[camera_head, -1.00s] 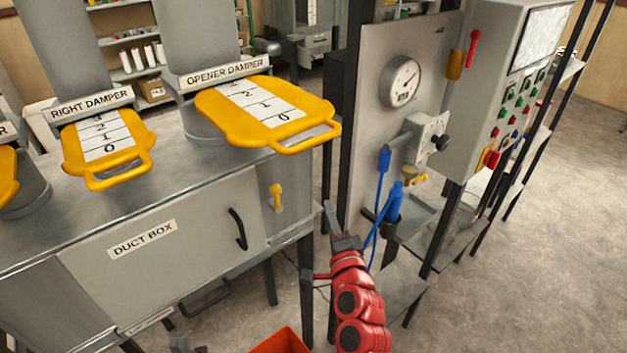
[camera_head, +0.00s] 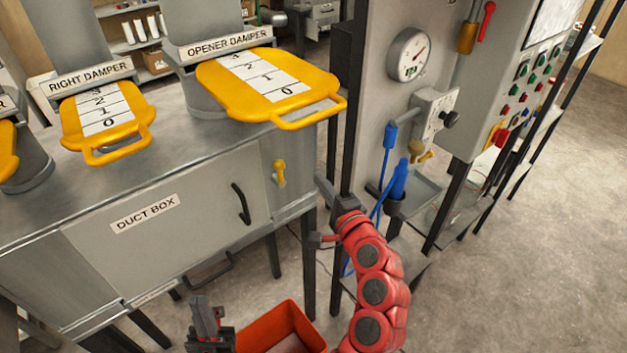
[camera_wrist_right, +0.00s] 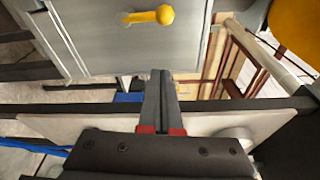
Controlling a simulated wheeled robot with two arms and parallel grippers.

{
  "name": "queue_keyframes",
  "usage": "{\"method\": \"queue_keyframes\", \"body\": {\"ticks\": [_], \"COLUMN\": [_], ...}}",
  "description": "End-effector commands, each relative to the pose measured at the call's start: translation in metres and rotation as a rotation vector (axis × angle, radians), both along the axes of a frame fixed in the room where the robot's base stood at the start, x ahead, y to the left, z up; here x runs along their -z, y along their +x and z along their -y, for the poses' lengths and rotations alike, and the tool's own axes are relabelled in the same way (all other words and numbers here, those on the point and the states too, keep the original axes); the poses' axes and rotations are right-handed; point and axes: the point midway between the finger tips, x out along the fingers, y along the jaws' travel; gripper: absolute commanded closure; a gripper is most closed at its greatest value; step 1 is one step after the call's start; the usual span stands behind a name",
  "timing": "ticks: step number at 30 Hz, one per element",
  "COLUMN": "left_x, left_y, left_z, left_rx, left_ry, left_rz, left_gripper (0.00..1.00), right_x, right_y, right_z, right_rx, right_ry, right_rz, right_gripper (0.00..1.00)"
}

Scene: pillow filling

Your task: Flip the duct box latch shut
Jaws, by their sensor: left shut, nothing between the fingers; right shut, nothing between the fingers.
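The duct box (camera_head: 95,250) is a grey metal cabinet at the left of the head view, with a door and a black handle (camera_head: 241,203). Its yellow latch (camera_head: 280,172) sits on the narrow panel right of the door, its knob at the top and its stem hanging down. In the right wrist view the latch (camera_wrist_right: 150,16) lies sideways at the top, ahead of my fingers. My right gripper (camera_head: 324,188) is shut and empty, right of the latch and apart from it; its fingers (camera_wrist_right: 160,85) show in the wrist view. My left gripper (camera_head: 205,318) is shut and empty, low in front of the box.
An orange bin (camera_head: 283,330) stands below, between my arms. Yellow damper plates (camera_head: 270,85) lie above the box top.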

Motion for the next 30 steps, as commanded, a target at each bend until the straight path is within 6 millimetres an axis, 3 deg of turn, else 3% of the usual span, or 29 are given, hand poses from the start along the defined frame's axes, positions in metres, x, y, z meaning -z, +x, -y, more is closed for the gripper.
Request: {"method": "queue_keyframes", "body": {"ticks": [1,16,21,30], "left_x": [0.009,-0.027,-0.047,-0.052], "left_y": [0.0,0.0,0.0,0.0], "left_z": [0.0,0.0,0.0,0.0], "left_rx": [0.0,0.0,0.0,0.0], "left_ry": [0.0,0.0,0.0,0.0], "left_rz": [0.0,0.0,0.0,0.0], "left_gripper": [1.0,1.0,1.0,1.0], "right_x": [0.002,0.0,-0.006,-0.004], "right_y": [0.008,0.08,0.061,0.052], "right_z": [-0.003,-0.03,-0.052,-0.06], "right_rx": [0.0,0.001,-0.004,0.001], "right_ry": [0.0,-0.004,-0.001,-0.002], "right_rz": [0.006,0.0,-0.001,0.002], "right_gripper": [1.0,1.0,1.0,1.0]}}
